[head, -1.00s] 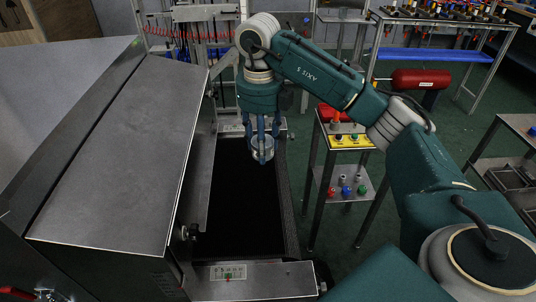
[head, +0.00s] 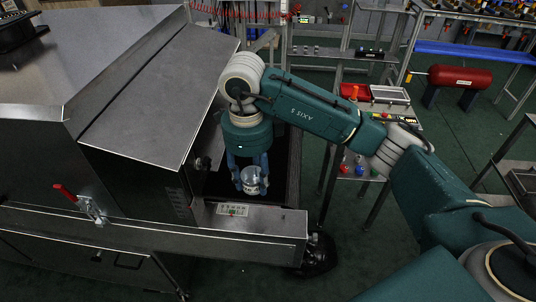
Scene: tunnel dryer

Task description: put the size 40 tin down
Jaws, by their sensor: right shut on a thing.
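My right gripper (head: 249,184) points down and is shut on a small round metal tin (head: 251,174), the one the task calls size 40. A pale label shows on the tin, but I cannot read its mark. The tin is upright between the fingers, over the near end of the dryer's dark belt (head: 222,186). I cannot tell whether its base touches the belt. My left gripper is not in view.
The dryer's metal hood (head: 150,95) stands close to the left of my gripper. A front ledge with a control panel (head: 232,210) lies just nearer. A red-handled clamp (head: 80,200) is at the left. A shelf cart (head: 378,95) stands right of the belt.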

